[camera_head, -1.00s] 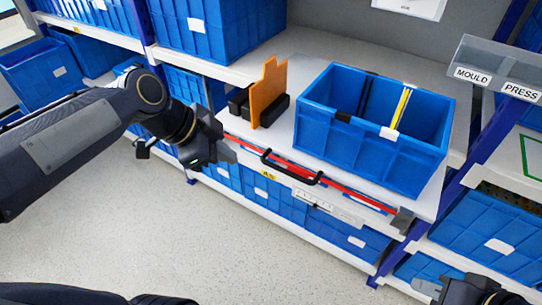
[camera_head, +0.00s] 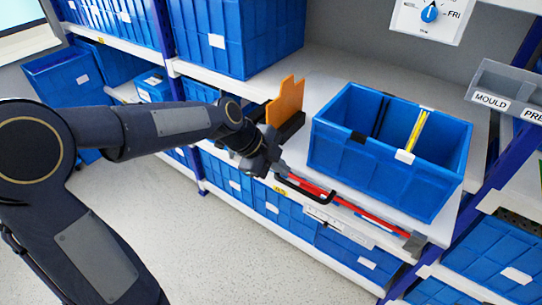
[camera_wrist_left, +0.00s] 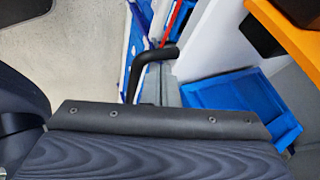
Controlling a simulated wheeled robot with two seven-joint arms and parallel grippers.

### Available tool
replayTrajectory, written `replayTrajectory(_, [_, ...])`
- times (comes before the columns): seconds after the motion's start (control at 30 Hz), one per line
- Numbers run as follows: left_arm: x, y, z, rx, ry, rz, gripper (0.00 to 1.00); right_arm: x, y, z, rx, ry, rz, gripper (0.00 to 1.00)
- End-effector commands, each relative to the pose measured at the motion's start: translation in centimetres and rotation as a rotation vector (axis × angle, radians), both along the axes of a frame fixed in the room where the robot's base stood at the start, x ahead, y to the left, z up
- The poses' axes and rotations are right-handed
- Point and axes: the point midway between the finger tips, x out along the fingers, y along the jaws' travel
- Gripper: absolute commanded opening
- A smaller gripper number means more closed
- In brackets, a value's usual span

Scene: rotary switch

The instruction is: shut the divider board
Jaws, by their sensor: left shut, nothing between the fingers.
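An orange board (camera_head: 286,101) stands upright beside a dark block on the white shelf; its lower part is partly hidden by my left wrist. A red rail (camera_head: 362,218) runs along the shelf's front edge, with a black bar handle (camera_head: 308,189) on it. I cannot tell which of these is the divider board. My left gripper (camera_head: 282,169) is shut and empty, just at the handle's left end; I cannot tell whether it touches. In the left wrist view the black handle (camera_wrist_left: 150,60) rises just beyond the gripper, and the orange board (camera_wrist_left: 287,37) shows at right. My right gripper is out of view.
A blue bin (camera_head: 375,172) with black and yellow strips inside stands right of the orange board. A dial (camera_head: 430,13) hangs on the back wall. More blue bins fill the shelves; the floor (camera_head: 225,245) is clear.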

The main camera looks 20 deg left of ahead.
Motion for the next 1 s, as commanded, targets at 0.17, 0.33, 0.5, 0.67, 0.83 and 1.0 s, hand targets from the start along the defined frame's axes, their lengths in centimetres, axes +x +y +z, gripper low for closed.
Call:
replayTrajectory(0.17, [0.3,-0.4,-0.6,0.000,0.000,0.000,0.00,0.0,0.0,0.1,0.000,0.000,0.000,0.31])
replayTrajectory(0.33, [0.3,-0.4,-0.7,0.000,-0.001,0.000,0.00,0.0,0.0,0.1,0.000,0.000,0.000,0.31])
replayTrajectory(0.5, [0.3,-0.4,-0.7,0.000,-0.001,0.000,0.00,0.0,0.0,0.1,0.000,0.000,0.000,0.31])
replayTrajectory(0.67, [0.9,-0.6,-0.7,-0.001,0.000,0.000,0.00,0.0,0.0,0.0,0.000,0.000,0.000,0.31])
replayTrajectory(0.83, [2.5,-1.1,-0.7,0.000,0.000,-0.001,0.00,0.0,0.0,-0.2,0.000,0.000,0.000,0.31])
replayTrajectory(1.0, [5.1,-1.9,-0.7,0.000,-0.002,-0.002,0.00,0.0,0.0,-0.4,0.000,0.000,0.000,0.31])
